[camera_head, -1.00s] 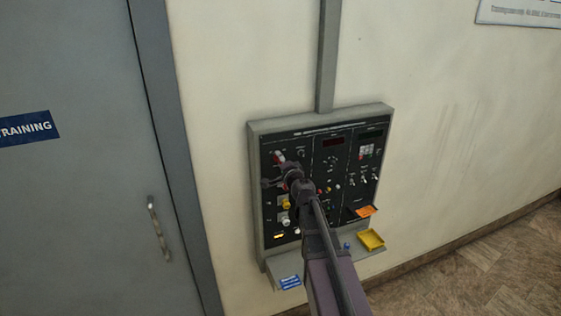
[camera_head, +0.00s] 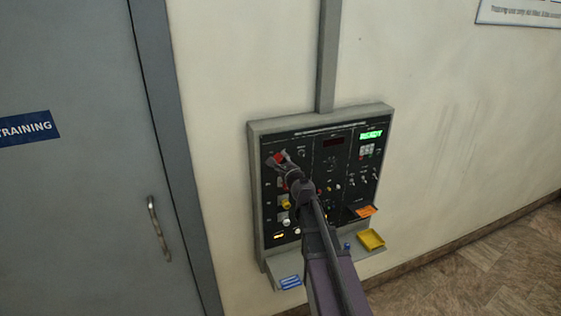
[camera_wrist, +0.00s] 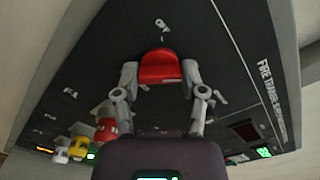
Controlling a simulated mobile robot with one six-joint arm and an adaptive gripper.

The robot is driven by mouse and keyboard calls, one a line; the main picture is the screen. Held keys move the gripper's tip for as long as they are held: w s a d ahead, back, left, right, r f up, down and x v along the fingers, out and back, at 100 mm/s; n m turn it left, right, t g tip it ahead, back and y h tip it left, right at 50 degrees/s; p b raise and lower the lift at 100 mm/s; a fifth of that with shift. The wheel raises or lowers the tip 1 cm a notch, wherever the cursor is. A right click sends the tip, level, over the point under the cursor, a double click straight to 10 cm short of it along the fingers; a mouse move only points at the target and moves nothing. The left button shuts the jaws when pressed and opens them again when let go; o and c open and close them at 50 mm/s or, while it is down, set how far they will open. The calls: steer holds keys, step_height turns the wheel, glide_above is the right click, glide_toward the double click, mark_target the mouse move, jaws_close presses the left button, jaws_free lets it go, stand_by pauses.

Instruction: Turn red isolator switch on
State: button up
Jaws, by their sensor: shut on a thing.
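The red isolator switch (camera_wrist: 160,67) is at the upper left of the black control panel (camera_head: 318,196). It also shows in the head view (camera_head: 280,157), partly covered by my gripper. My gripper (camera_wrist: 160,76) has one finger on each side of the red switch and is shut on it. A small lit display (camera_head: 371,134) at the panel's upper right shows green text that looks like "READY". My arm hides part of the lower middle of the panel.
Below the switch are another red knob (camera_wrist: 106,130), a yellow knob (camera_wrist: 80,147) and a white knob (camera_wrist: 61,155). A shelf under the panel holds a yellow tray (camera_head: 371,239) and a blue label (camera_head: 290,282). A grey door (camera_head: 80,200) stands at left.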

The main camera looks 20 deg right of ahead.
steer(key=shift+m, duration=0.6)
steer(key=o, duration=1.2)
steer(key=shift+c, duration=0.2)
steer(key=s, duration=1.2)
steer(key=shift+d, duration=0.45)
